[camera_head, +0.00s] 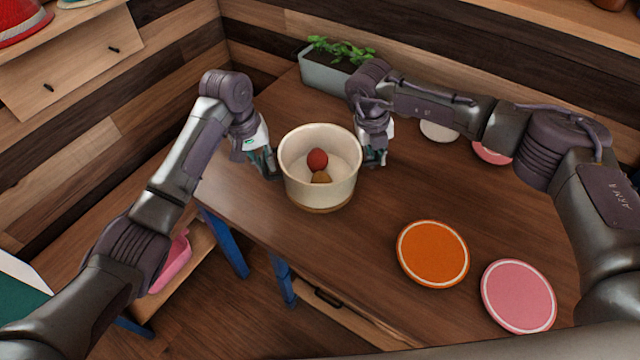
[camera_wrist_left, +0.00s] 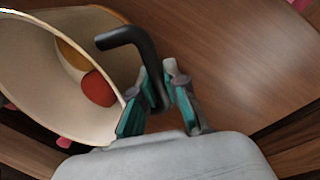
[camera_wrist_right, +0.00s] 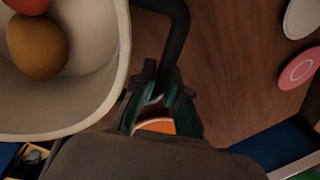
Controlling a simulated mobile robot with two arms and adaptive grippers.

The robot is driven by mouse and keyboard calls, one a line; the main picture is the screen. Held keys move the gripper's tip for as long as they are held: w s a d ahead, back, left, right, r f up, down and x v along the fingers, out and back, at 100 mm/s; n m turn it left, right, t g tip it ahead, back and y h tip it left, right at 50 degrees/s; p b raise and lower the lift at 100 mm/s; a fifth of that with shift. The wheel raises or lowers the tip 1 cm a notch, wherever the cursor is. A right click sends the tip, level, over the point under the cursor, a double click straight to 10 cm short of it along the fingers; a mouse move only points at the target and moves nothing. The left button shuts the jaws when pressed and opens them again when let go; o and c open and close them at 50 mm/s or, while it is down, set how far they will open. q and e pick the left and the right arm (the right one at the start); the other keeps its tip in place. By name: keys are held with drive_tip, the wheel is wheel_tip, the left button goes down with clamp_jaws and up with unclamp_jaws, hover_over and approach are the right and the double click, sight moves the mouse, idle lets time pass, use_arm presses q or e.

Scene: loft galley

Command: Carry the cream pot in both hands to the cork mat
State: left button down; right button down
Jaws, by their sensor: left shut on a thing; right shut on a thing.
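The cream pot (camera_head: 305,190) is upright near the table's left edge, with a tan band at its bottom. A red round thing (camera_head: 317,159) and a brown one (camera_head: 320,177) lie inside it. My left gripper (camera_head: 272,170) is shut on the pot's dark handle (camera_wrist_left: 135,38) at its left side. My right gripper (camera_head: 372,160) is shut on the opposite dark handle (camera_wrist_right: 180,35). I cannot tell whether the pot's base touches the table. I cannot make out a cork mat in any view.
An orange disc (camera_head: 433,253) and a pink disc (camera_head: 518,295) lie at the table's front right. A white disc (camera_head: 440,130) and another pink disc (camera_head: 490,152) lie behind my right arm. A grey planter (camera_head: 325,75) stands at the back. The table's middle is clear.

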use_arm(q)
drive_tip(key=shift+f, duration=0.5)
use_arm(e)
drive_tip(key=shift+f, duration=0.5)
use_arm(q)
drive_tip(key=c, duration=1.2)
unclamp_jaws()
drive_tip(key=shift+r, duration=0.25)
use_arm(e)
drive_tip(key=c, duration=1.2)
unclamp_jaws()
drive_tip(key=shift+r, duration=0.25)
use_arm(q)
drive_tip(key=shift+r, duration=0.1)
use_arm(e)
drive_tip(key=shift+r, duration=0.1)
